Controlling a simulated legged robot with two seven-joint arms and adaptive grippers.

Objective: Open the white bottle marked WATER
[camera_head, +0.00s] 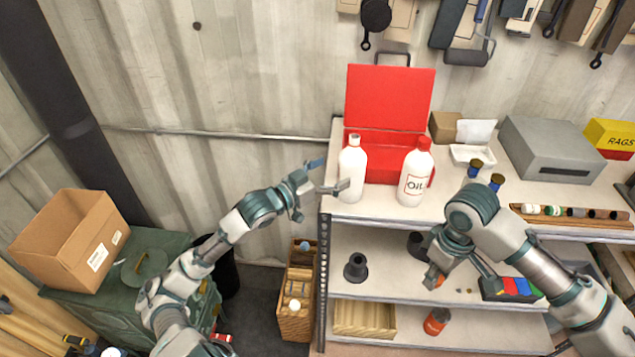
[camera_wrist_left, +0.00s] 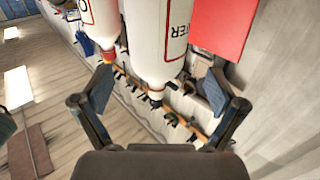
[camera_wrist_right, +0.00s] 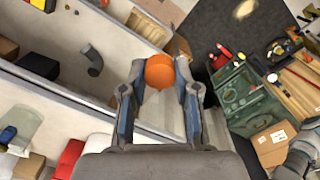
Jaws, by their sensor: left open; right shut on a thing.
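The white bottle marked WATER (camera_head: 352,176) stands upright at the left end of the top shelf. No coloured cap shows on its neck, and its top looks dark in the left wrist view (camera_wrist_left: 154,45). My left gripper (camera_head: 328,175) is open just left of the bottle. One finger overlaps the bottle's edge; contact cannot be told. My right gripper (camera_head: 436,282) is lower, in front of the shelves, shut on a round orange cap-like thing (camera_wrist_right: 160,71).
A white OIL bottle (camera_head: 415,180) with a red cap stands right of the WATER bottle. An open red box (camera_head: 390,97) is behind them. A grey case (camera_head: 552,150) and tool rack (camera_head: 575,217) lie further right. An orange bottle (camera_head: 436,322) is on the lower shelf.

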